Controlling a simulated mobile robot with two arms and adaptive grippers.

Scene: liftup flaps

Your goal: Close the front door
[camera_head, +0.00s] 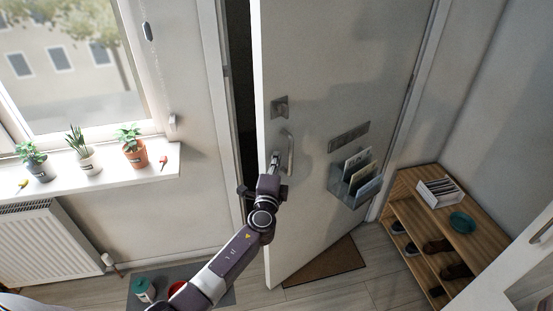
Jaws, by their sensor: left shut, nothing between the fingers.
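The white front door (330,90) stands ajar, with a dark gap along its left edge beside the frame (216,80). A metal pull handle (290,155) is on the door near that edge, and a square lock plate (280,107) sits above it. My left arm comes in from below, and my left gripper (275,160) is shut at the left side of the handle. I cannot tell whether it touches the handle or door. My right gripper is not in view.
A wooden shoe rack (425,215) stands at the right. A mail holder (350,190) hangs on the door, above a brown doormat (325,262). The windowsill (100,173) with potted plants and a radiator (45,240) are at the left. A grey mat (215,298) lies below.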

